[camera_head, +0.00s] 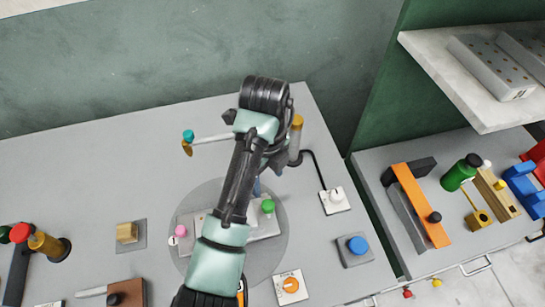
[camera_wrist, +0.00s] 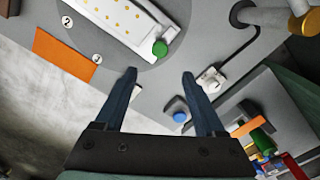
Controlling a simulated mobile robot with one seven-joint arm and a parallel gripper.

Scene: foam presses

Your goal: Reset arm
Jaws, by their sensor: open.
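My arm reaches from the bottom of the head view over the grey table (camera_head: 80,185), its dark wrist bent above the round grey disc (camera_head: 282,240). My gripper (camera_wrist: 160,73) is open in the wrist view, its two dark blue fingers apart with nothing between them. In the head view the fingers are mostly hidden behind my arm. Beyond the fingers in the wrist view is a pale plate (camera_wrist: 110,17) with rows of yellow dots. A green knob (camera_wrist: 160,48) sits at its end and also shows in the head view (camera_head: 267,206).
A post with a brass top (camera_head: 297,122) stands close by my wrist. A shelf (camera_head: 470,85) juts out upper right. The table's back left is clear.

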